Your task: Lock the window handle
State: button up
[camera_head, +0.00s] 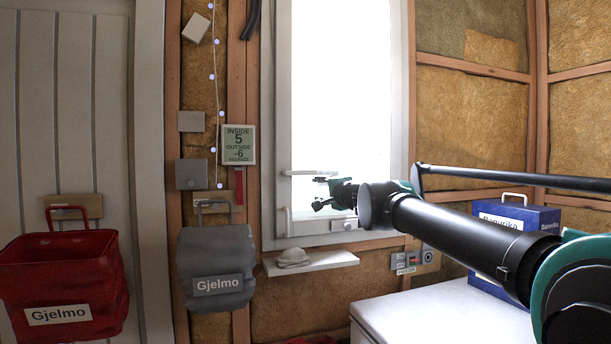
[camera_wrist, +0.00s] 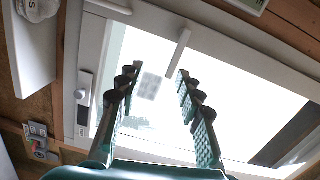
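The window (camera_head: 341,100) is a bright pane in a white frame. Its handle (camera_head: 308,173) is a thin white bar lying about level at the pane's lower left. My gripper (camera_head: 320,193) is in front of the lower pane, just below and right of the handle in the head view. In the wrist view my gripper (camera_wrist: 156,73) is open, its two fingers apart with nothing between them. The white handle (camera_wrist: 179,48) shows beyond the fingertips, nearer the right finger, and appears apart from both. I cannot tell the exact depth gap.
Below the window is a small white shelf (camera_head: 325,262) with a whitish object (camera_head: 293,257). A thermometer display (camera_head: 239,145) hangs to the left. Grey (camera_head: 216,265) and red (camera_head: 65,280) baskets hang further left. A blue box (camera_head: 515,218) stands on a white surface (camera_head: 430,315) at right.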

aim_at(306, 173)
jog(key=w+a+r, duration=0.1)
jog(key=w, duration=0.4)
jog(key=w+a+r+m, duration=0.1)
jog(key=w, duration=0.5)
jog(key=w+a+r+m+h, duration=0.1)
jog(key=w+a+r, duration=0.1)
jog(key=w, duration=0.4)
jog(key=shift+w+a+t, duration=0.1)
jog(key=shift+w+t, duration=0.15)
jog(key=shift+t, duration=0.15)
jog(key=shift+c, duration=0.6)
grip_shut()
